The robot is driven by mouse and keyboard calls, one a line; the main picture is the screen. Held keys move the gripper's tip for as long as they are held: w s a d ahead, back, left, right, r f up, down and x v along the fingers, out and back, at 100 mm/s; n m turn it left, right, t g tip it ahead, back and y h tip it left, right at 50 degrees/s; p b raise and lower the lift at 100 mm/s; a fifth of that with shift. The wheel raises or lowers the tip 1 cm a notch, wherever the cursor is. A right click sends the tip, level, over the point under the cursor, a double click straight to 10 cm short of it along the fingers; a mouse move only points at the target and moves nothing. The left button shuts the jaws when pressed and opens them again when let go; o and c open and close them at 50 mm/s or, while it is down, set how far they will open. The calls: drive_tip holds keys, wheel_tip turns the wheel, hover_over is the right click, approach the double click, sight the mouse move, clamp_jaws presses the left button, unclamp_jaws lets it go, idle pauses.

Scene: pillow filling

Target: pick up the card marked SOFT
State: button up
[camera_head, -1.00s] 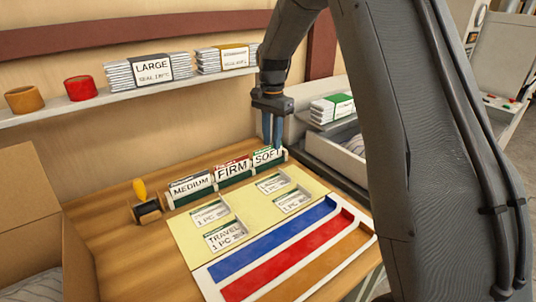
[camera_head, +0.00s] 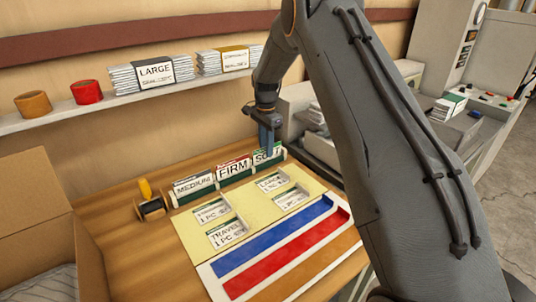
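The SOFT card (camera_head: 261,158) stands upright in the right end of a dark green holder (camera_head: 203,190) on the wooden table. The FIRM card (camera_head: 234,170) and the MEDIUM card (camera_head: 194,186) stand to its left in the same holder. My gripper (camera_head: 268,150) points down at the SOFT card, with its blue fingers in front of part of the lettering. The fingers overlap the card in the picture; I cannot tell whether they touch it or how far apart they are.
A yellow board (camera_head: 242,229) with several labelled cards lies in front of the holder. A tray with blue, red and orange strips (camera_head: 288,252) is nearer. A yellow-handled stamp (camera_head: 147,199) stands left, beside a cardboard box (camera_head: 35,215). A shelf (camera_head: 60,113) runs along the wall.

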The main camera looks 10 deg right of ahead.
drive_tip(key=shift+f, duration=0.15)
clamp_jaws()
